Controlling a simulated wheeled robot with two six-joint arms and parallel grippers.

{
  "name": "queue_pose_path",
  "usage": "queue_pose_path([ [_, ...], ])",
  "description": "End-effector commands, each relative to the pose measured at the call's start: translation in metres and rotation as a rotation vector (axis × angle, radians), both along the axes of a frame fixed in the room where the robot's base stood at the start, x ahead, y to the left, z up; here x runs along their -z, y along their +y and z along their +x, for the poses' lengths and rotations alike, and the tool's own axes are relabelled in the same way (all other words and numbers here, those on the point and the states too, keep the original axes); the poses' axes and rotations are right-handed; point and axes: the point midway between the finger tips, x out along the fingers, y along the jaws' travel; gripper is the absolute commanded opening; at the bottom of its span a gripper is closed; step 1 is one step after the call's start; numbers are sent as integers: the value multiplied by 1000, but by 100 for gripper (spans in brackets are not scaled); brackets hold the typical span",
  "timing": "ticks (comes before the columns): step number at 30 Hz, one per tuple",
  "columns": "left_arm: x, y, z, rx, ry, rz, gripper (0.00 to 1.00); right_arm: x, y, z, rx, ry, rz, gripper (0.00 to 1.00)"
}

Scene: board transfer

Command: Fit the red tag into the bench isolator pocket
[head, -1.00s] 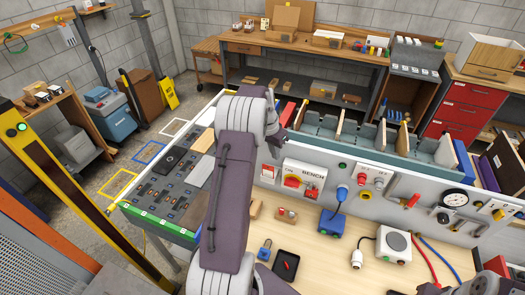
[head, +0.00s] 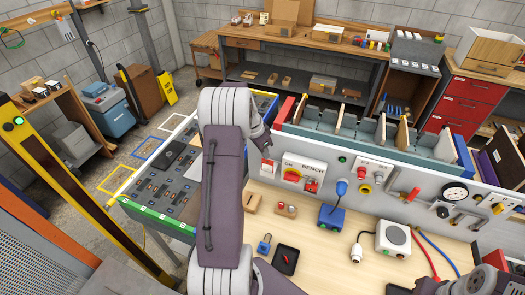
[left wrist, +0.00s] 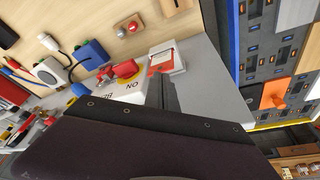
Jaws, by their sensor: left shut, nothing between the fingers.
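The bench isolator (head: 291,175) is a white box with a red handle on yellow, mounted on the grey panel. It also shows in the left wrist view (left wrist: 128,84). A red-and-white piece (left wrist: 166,58) sits on the panel beside it and shows in the head view (head: 267,166), just left of the isolator. I cannot tell whether this is the pocket, the tag, or both together. My left gripper (head: 265,148) is shut and empty, close to that piece; its dark fingers (left wrist: 170,97) point at it in the wrist view. My right gripper's fingers are not visible.
Below the panel lie a blue padlock (head: 264,246), a black tray (head: 286,262) with a red item, and a blue socket box (head: 332,216). A slotted board (head: 160,185) stands left. A divided rack (head: 420,145) stands behind the panel. The wooden tabletop between is partly clear.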

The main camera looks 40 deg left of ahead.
Motion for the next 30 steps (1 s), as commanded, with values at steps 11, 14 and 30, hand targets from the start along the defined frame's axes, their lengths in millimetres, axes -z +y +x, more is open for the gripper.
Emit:
queue_pose_path([
  [11, 16, -2, 5, 0, 0, -1, 0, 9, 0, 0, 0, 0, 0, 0],
  [14, 16, -2, 5, 0, 0, 0, 0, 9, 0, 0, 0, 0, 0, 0],
  [30, 19, -2, 5, 1, 0, 0, 0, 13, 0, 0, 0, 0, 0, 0],
])
